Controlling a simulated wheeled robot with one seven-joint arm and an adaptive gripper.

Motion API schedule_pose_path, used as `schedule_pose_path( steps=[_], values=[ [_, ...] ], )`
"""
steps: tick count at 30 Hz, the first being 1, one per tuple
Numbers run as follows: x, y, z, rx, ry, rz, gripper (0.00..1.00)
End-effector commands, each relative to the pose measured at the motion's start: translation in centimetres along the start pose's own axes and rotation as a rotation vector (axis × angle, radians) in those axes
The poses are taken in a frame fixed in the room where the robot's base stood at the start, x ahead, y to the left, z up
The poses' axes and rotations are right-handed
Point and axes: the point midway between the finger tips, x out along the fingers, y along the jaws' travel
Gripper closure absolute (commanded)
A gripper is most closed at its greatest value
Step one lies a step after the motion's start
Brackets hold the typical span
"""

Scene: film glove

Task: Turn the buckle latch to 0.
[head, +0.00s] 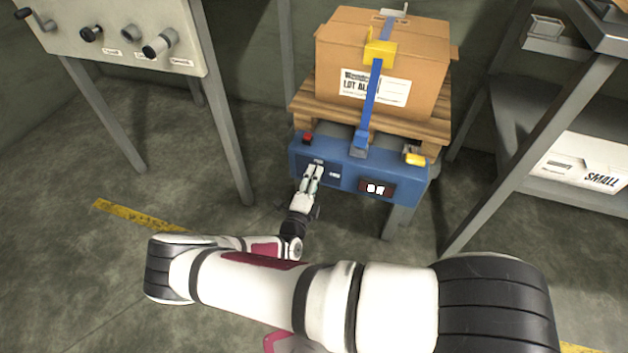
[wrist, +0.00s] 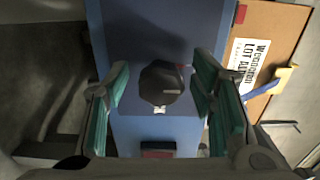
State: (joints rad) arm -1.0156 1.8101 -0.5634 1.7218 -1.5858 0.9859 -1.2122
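A dark, many-sided knob (wrist: 161,82) with a small light mark sits on a blue panel in the wrist view. My gripper (wrist: 158,92) is open, with its green-padded fingers on either side of the knob and a visible gap on both sides. In the head view my gripper (head: 312,172) is at the left front of the blue machine (head: 338,160) and hides the knob. A yellow buckle (head: 380,54) sits on the blue strap (head: 371,95) over the carton; it also shows in the wrist view (wrist: 287,78). No label names the latch, and the knob's setting is unreadable.
The carton (head: 335,52) stands on a wooden pallet (head: 420,124) on the machine. The machine has a red button (head: 307,138), a lit display (head: 376,188) and a yellow part (head: 415,158). A board with knobs and cranks (head: 125,40) stands left; a metal rack (head: 540,130) stands right.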

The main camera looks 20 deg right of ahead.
Motion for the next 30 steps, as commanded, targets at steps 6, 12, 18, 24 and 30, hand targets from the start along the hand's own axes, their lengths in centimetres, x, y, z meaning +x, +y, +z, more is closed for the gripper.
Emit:
schedule_pose_path(
  steps=[6,12,18,24,30],
  values=[
    [-0.7,0.0,0.1,0.001,-0.001,0.0,0.49],
    [-4.0,0.1,0.1,0.001,-0.003,0.002,0.49],
    [-8.1,0.0,0.1,0.0,-0.002,0.002,0.49],
    [-11.0,0.0,0.1,0.001,-0.002,0.001,0.49],
    [-12.0,0.0,0.0,0.0,0.0,0.0,0.49]
  ],
)
